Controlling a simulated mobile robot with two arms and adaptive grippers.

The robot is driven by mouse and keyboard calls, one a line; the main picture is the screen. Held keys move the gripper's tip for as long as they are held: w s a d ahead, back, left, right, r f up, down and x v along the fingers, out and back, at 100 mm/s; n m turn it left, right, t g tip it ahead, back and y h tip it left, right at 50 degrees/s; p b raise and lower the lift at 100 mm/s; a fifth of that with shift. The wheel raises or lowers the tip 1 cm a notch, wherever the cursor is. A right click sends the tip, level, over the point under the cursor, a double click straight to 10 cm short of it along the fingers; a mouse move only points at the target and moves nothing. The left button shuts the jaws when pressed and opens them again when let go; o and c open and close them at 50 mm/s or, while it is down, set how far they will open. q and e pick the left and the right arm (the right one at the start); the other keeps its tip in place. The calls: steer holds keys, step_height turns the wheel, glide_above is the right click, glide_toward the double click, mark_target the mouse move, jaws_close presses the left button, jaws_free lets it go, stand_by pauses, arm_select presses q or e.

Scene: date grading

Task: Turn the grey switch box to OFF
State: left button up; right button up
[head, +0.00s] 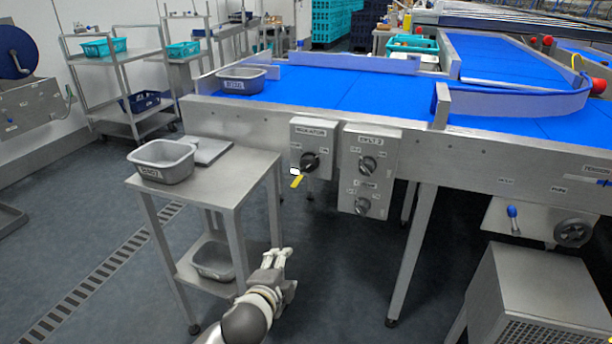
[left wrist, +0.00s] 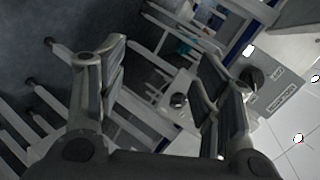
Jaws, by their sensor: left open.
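The grey switch box labelled as an isolator (head: 314,136) is fixed to the front of the conveyor frame in the head view. Its black rotary handle (head: 310,161) sits at a slant; I cannot read which mark it points to. A yellow tag (head: 296,181) hangs below it. My left gripper (head: 275,257) is below and left of the box, apart from it, open and empty. In the left wrist view its two fingers (left wrist: 163,62) are spread. Box faces with dark knobs (left wrist: 178,101) show beyond them, but I cannot tell which box is which. My right gripper is not in view.
A second grey box (head: 375,138) with two knobs is mounted just right of the switch box. A steel side table (head: 228,181) with a grey tub (head: 163,161) stands left of it. The blue conveyor (head: 340,90) runs above. Conveyor legs stand below, with open floor between.

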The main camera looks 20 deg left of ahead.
mark_target(306, 169)
arm_select(q)
steer(key=w+a+r+m+t+h, duration=0.2)
steer(key=w+r+m+t, duration=0.3)
steer(key=w+r+m, duration=0.75)
steer(key=shift+n, duration=0.85)
steer(key=w, duration=0.3)
steer(key=w+b, duration=0.1)
steer(key=w, duration=0.2)
steer(key=w+r+b, duration=0.1)
steer(key=w, duration=0.3)
steer(key=shift+d, duration=0.25)
steer(key=shift+w, duration=0.4)
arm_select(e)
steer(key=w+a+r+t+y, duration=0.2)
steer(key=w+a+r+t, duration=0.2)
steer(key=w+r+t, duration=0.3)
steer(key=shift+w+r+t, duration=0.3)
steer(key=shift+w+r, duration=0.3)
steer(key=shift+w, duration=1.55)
arm_select(q)
steer(key=shift+c, duration=0.4)
steer(key=c, duration=0.9)
